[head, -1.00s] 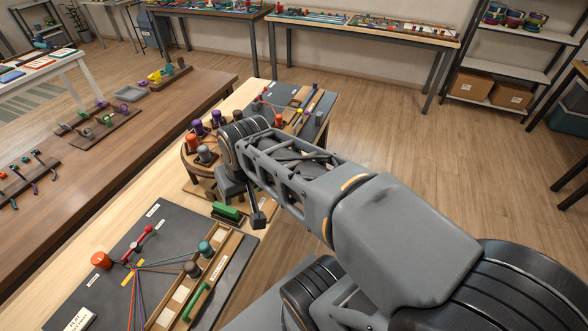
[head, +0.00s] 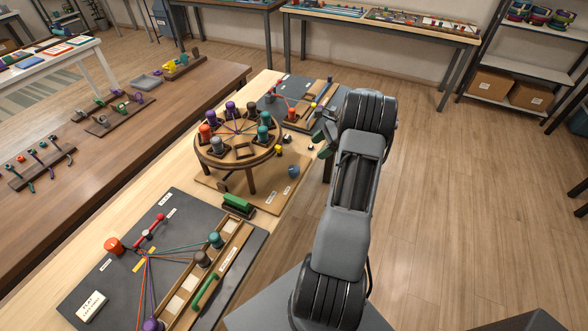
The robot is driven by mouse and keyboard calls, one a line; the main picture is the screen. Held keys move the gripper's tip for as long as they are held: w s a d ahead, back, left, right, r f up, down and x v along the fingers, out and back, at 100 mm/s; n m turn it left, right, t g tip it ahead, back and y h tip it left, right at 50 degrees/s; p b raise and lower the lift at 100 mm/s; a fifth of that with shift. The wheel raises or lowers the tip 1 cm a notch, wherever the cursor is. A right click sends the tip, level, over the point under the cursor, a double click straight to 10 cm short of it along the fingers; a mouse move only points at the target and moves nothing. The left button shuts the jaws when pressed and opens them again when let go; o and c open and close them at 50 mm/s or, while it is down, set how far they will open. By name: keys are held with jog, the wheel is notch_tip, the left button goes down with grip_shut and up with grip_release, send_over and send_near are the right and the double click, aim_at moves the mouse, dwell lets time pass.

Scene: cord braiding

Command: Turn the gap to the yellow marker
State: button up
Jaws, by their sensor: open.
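The round wooden braiding disc (head: 222,163) stands on legs at the middle of the head view, with several red, purple, grey and teal bobbins around its rim. The gap, an empty square holder (head: 244,150), is at the disc's near side, facing slightly right. A small yellow marker (head: 279,150) shows just beyond the disc's right edge, to the right of the gap. My gripper (head: 322,142) is right of the disc, apart from it, open and partly hidden by my arm. No held thing shows in it.
A wooden base board (head: 268,197) with a blue knob (head: 293,171) lies under the disc. A dark board (head: 120,270) with cords lies near left; another board (head: 275,100) lies behind. Floor on the right is clear.

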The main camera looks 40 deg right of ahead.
aim_at(294, 168)
jog(key=p+x, duration=0.2)
jog(key=x, duration=1.1)
jog(key=shift+w+f+p, duration=0.1)
jog(key=shift+f+p, duration=0.25)
jog(key=shift+f, duration=0.1)
jog(key=c, duration=0.9)
